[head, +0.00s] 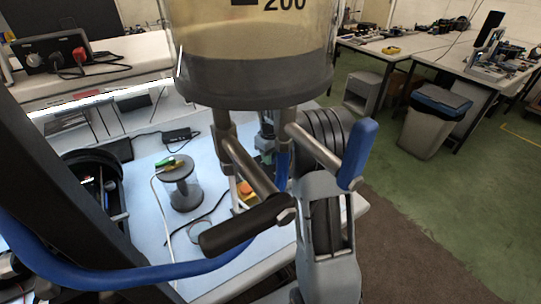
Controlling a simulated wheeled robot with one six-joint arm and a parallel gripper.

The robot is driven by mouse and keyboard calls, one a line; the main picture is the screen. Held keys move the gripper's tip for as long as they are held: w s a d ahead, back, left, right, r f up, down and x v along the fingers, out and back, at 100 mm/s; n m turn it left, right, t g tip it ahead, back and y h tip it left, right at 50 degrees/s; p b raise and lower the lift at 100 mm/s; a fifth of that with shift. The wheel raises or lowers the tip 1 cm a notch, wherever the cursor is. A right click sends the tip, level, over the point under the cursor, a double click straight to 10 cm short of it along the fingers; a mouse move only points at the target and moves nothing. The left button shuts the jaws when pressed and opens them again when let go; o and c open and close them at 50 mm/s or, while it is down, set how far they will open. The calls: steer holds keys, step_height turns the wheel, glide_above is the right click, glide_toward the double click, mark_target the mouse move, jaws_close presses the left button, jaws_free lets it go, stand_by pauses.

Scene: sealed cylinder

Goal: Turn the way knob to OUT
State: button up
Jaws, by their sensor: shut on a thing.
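In the head view a large clear cylinder (255,45) with a tan inside and a "200" mark hangs close in front, over a dark base ring (258,85). Two metal stems come down below it. The left one carries a rod ending in a black handle (245,225), which lies slanted. The right one carries a rod ending in a blue handle (358,153), which stands nearly upright. I cannot tell which is the way knob, and I see no OUT mark. Grey arm links, apparently mine, rise behind the blue handle. I cannot make out my gripper's fingers.
A blue hose (130,282) curves across the lower left. A bin (432,122) and a bench (440,58) stand at the right. Green floor (470,200) there is clear.

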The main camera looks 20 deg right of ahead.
steer(key=n, duration=0.4)
steer(key=shift+n, duration=0.3)
steer(key=n, duration=0.4)
steer(key=shift+n+p, duration=0.3)
steer(key=shift+n, duration=0.1)
steer(key=o, duration=0.9)
steer(key=shift+o, duration=0.2)
steer(key=shift+r, duration=0.1)
step_height(320, 180, up, 14)
stand_by(0.5)
